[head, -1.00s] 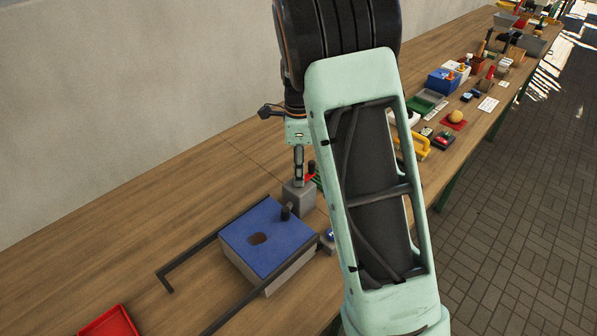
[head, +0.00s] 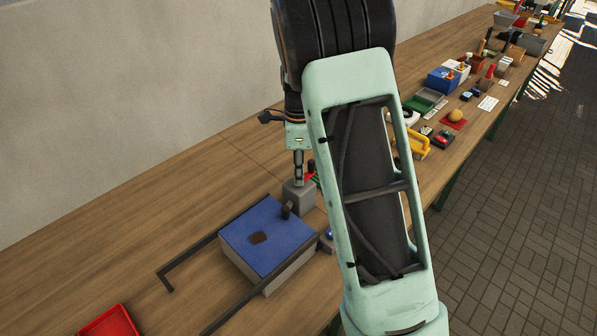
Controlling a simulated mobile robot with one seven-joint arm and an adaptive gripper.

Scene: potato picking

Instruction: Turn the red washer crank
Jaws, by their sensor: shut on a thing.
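The red washer crank (head: 311,178) shows only as a small red piece beside a grey block (head: 301,198), with a dark knob above it; much of it is hidden behind my gripper and arm. My gripper (head: 299,179) points down at the block and is shut at the crank; the exact contact is too small to see. A box with a blue lid (head: 262,238) stands just in front of the block. Its lid has a dark hole and a black knob (head: 287,210).
Dark rails flank the blue-lidded box. A red tray (head: 110,322) lies at the lower left. Several objects, including a yellow-handled item (head: 412,143) and a blue bin (head: 442,79), line the wooden table (head: 150,225) to the upper right.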

